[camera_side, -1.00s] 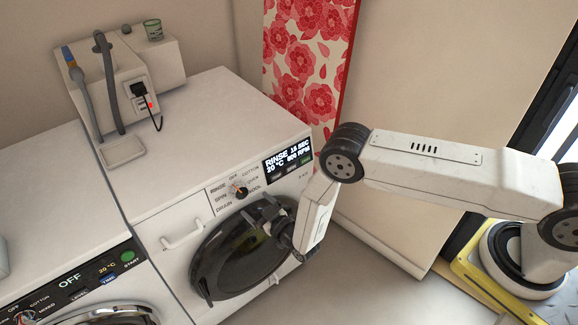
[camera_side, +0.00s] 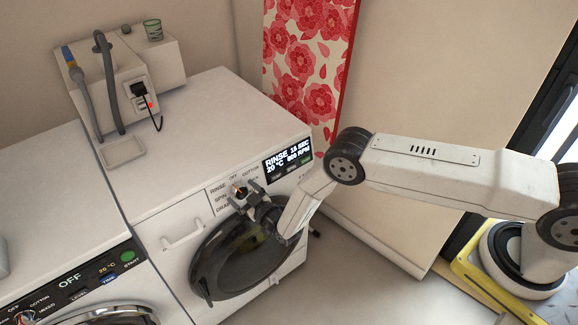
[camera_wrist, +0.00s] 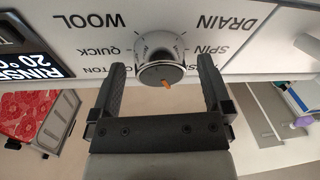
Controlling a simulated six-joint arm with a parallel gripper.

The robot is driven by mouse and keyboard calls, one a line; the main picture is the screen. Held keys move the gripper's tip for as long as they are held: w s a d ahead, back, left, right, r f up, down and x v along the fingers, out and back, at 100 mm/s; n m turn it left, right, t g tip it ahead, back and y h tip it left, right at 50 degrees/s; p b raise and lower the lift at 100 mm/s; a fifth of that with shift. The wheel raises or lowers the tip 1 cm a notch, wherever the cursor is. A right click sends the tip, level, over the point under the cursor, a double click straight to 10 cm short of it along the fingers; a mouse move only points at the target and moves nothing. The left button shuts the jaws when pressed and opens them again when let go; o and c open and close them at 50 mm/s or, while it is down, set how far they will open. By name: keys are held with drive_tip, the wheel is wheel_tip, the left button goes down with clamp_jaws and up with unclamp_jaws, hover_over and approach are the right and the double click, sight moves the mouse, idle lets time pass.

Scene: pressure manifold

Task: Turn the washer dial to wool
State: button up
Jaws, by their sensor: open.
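The washer dial (camera_side: 239,191) is on the front panel of the right-hand washer. The wrist view, upside down, shows it as a round silver knob (camera_wrist: 160,58) with an orange mark on its face. The WOOL label (camera_wrist: 88,21) is printed left of the knob there. The washer's display (camera_side: 287,158) reads RINSE, 15 SEC, 20 °C, 800 RPM. My gripper (camera_side: 248,195) is open at the dial. In the wrist view, its two fingers stand on either side of the knob, with a visible gap on each side. Some labels are hidden behind my gripper in the side view.
The dark round door (camera_side: 240,255) lies just below the dial. A white handle (camera_side: 183,237) is on the drawer to its left. Another washer (camera_side: 70,275) stands at the left. A flower-patterned board (camera_side: 308,60) leans behind. The washer top is mostly clear.

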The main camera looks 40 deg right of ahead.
drive_tip(key=c, duration=1.2)
drive_tip(key=shift+c, duration=0.2)
